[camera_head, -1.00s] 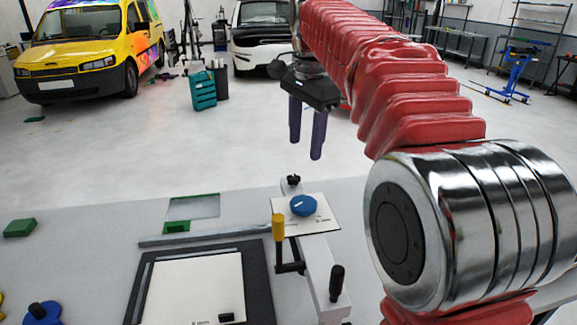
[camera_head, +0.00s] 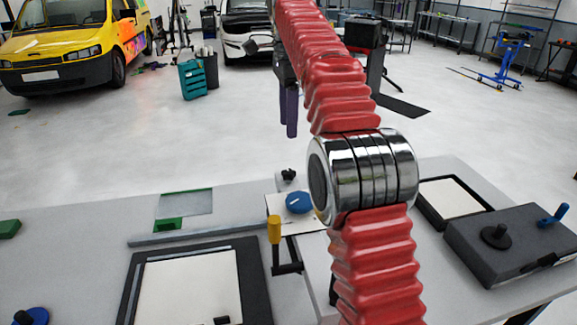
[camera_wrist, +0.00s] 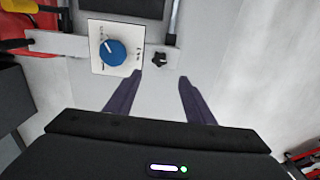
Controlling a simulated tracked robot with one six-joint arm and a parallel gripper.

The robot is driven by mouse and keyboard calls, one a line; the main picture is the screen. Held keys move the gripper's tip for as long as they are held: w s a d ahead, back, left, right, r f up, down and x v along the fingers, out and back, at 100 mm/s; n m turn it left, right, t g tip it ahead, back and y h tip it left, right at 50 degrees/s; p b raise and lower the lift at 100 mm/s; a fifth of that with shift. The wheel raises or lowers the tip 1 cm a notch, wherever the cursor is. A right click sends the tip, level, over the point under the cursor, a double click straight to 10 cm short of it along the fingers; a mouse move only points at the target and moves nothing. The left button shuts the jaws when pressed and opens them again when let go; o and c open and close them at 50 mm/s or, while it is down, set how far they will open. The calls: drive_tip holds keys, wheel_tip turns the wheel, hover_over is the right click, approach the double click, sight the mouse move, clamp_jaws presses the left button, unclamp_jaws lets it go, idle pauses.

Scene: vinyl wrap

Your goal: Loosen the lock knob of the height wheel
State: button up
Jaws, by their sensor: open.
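The height wheel, a blue dial with a white mark (camera_head: 299,202), sits on a white plate (camera_head: 277,207) on the bench. It also shows in the wrist view (camera_wrist: 112,52). The lock knob, a small black star-shaped knob (camera_head: 288,175), stands just behind the wheel in the head view. In the wrist view the lock knob (camera_wrist: 158,59) is right of the wheel, just beyond the gap between my fingertips. My gripper (camera_head: 288,130) is open and empty, with its dark purple fingers pointing down above and behind the lock knob. Both fingers show in the wrist view (camera_wrist: 160,76).
A crank with a yellow handle (camera_head: 274,229) stands in front of the wheel. A dark-framed white panel (camera_head: 186,290) lies at the front left. A dark grey box with knobs (camera_head: 510,247) sits at the right.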

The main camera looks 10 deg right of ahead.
sight(288, 171)
drive_tip(key=shift+f, duration=0.15)
drive_tip(key=shift+f, duration=6.75)
drive_tip(key=shift+c, duration=0.4)
drive_tip(key=c, duration=1)
